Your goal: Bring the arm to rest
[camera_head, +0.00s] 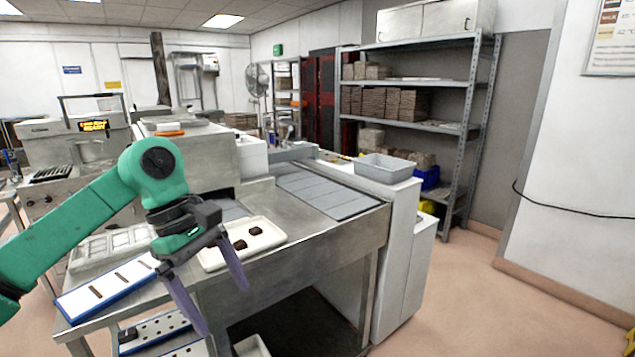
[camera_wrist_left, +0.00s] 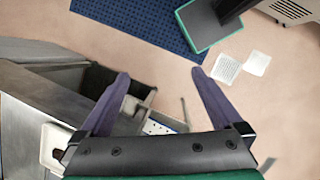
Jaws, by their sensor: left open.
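My left gripper (camera_head: 216,288) is open, its two purple fingers spread apart with nothing between them. It hangs in front of the steel table (camera_head: 290,262), before the cream tray. My green left arm comes in from the left in the head view. In the left wrist view the open left gripper (camera_wrist_left: 158,92) points down past the table edge toward the floor. My right gripper does not show in either view.
A cream tray (camera_head: 270,233) with dark pieces lies on the table, beside a white blue-edged board (camera_head: 128,283) with brown bars. A grey bin (camera_head: 388,167) stands on a white cabinet. A blue mat (camera_wrist_left: 150,22) lies on the floor. Open floor lies at right.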

